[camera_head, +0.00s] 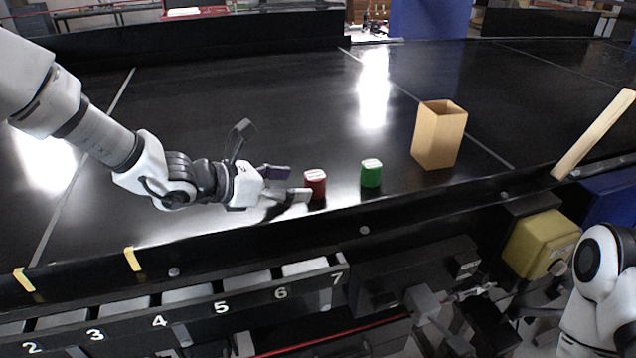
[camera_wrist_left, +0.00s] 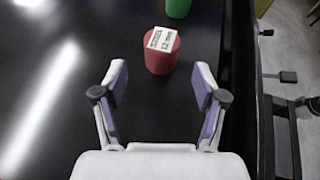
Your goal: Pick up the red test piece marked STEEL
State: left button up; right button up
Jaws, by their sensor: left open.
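The red test piece (camera_head: 315,185) stands upright on the black conveyor belt, with a white label on its top. My right gripper is not in view.
A green piece (camera_head: 371,174) with a white top label stands to the right of the red one. Farther right are an open cardboard box (camera_head: 438,136) and a wooden bar (camera_head: 594,134). The belt's dark front rail (camera_head: 200,241) runs close to the gripper. Numbered bins sit below.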

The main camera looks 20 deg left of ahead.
aim_at(307, 181)
pick_arm(q)
jog(key=shift+w+d, duration=0.25)
jog(key=shift+d, duration=0.2)
jog(key=w+d+p, duration=0.1)
jog(key=p, duration=0.1)
jog(key=shift+w+d+p, duration=0.25)
jog(key=shift+d+p, duration=0.1)
jog(key=shift+p, duration=0.05)
jog(key=x, duration=0.3)
jog(key=shift+a+f+p, duration=0.2)
jog(key=shift+f+p, duration=0.05)
jog(key=shift+p, duration=0.1)
jog(key=shift+w+f, duration=0.2)
jog(key=shift+w, duration=0.1)
jog(key=shift+s+r, duration=0.1)
jog(key=shift+s, duration=0.1)
jog(key=shift+c, duration=0.9)
jog(key=shift+s, duration=0.1)
jog(key=c, duration=1.1)
